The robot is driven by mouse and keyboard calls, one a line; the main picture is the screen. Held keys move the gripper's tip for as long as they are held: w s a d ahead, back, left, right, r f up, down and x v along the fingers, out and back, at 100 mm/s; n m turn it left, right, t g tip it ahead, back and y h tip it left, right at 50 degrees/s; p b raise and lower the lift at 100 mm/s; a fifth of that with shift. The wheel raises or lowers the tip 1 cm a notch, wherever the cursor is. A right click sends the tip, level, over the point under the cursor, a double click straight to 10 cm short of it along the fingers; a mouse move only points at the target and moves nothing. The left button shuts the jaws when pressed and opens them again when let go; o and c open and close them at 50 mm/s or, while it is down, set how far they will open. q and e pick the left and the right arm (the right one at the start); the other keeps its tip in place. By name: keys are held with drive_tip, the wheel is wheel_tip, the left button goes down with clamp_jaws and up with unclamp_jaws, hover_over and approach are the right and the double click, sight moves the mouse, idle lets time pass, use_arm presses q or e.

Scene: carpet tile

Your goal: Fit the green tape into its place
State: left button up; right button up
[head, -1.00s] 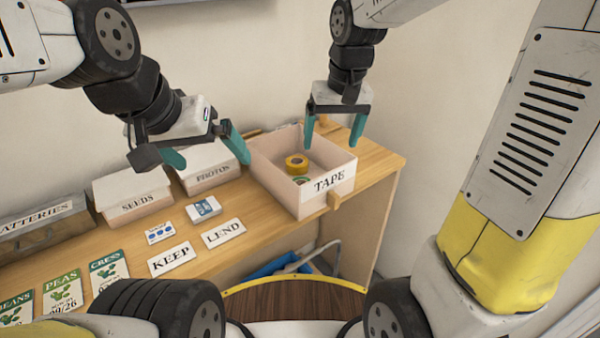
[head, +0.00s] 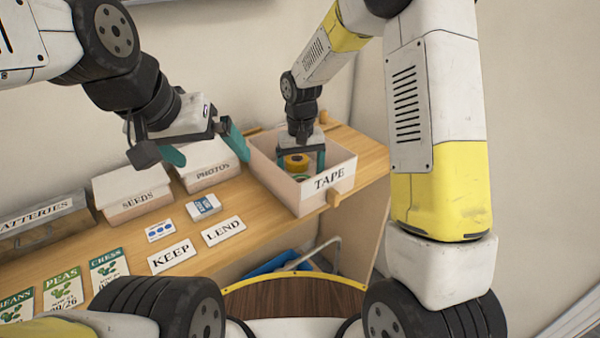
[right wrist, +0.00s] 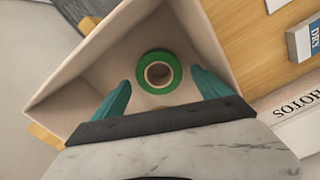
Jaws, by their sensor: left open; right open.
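The green tape (right wrist: 142,80) lies flat in the white TAPE box (head: 341,167). In the right wrist view it is a green ring with a brown core, just beyond and between the fingertips. My left gripper (head: 211,160) is open and empty above the PHOTOS box.
The TAPE box walls surround my right fingers. Left of it stand the PHOTOS box (head: 208,176), SEEDS box (head: 134,202) and BATTERIES box (head: 45,227). KEEP (head: 171,257) and LEND (head: 223,231) cards, a small blue-white box (head: 204,207) and seed packets lie on the wooden shelf.

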drive_tip(key=shift+f, duration=1.2)
drive_tip(key=c, duration=1.5)
